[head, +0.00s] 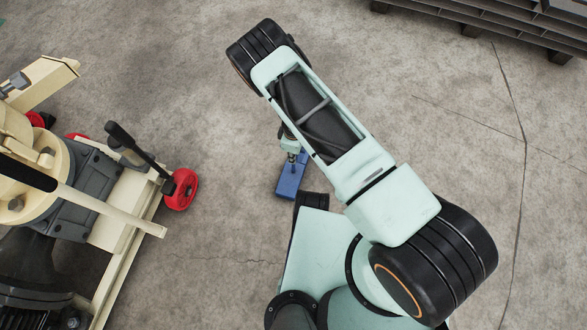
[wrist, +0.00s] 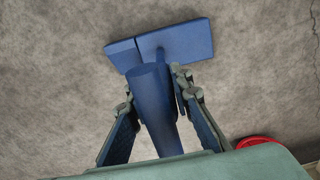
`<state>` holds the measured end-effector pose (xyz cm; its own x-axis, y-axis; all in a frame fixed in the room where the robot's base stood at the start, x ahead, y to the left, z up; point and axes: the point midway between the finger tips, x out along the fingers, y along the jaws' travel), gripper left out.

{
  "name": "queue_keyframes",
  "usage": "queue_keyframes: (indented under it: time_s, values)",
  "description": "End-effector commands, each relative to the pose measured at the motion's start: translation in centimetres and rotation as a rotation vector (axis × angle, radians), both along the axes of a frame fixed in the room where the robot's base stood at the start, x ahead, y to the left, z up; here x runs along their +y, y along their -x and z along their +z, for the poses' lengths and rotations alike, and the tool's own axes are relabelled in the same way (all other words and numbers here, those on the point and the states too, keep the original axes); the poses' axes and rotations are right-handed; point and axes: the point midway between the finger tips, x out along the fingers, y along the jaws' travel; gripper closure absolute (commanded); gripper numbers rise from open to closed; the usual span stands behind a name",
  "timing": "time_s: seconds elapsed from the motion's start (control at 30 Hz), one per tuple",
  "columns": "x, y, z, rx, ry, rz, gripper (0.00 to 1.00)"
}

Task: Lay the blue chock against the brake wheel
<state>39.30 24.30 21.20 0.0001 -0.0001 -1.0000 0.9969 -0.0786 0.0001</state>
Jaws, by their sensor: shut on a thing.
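The blue chock (head: 290,178) is right of the brake wheel (head: 181,189), apart from it with bare floor between. The wheel is red with a dark hub, at the corner of the cream machine frame. In the wrist view the chock (wrist: 178,42) is a flat blue block with an upright handle (wrist: 158,105). My gripper (wrist: 154,95) is shut on this handle, one finger on each side. In the head view my arm partly hides the gripper (head: 291,156). I cannot tell whether the chock touches the floor. Part of a red wheel (wrist: 258,142) shows at lower right in the wrist view.
The cream and grey machine (head: 75,190) fills the left side, with a black lever (head: 138,150) above the wheel and a pale bar (head: 110,209) jutting right. Another red wheel (head: 36,119) is farther back. Dark pallets (head: 500,25) stand at top right. Concrete floor (head: 220,220) is clear between.

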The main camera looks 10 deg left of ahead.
Motion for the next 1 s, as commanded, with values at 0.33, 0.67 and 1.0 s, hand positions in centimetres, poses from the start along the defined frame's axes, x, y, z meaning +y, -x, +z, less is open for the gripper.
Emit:
queue_keyframes:
  time_s: [0.33, 0.67, 1.0]
  values:
    - [0.1, -0.1, 0.5, -0.002, -0.002, 0.001, 1.0]
    - [0.1, -0.2, 2.0, -0.003, -0.002, 0.001, 1.0]
    - [0.1, -0.1, 3.3, -0.002, -0.002, 0.0, 1.0]
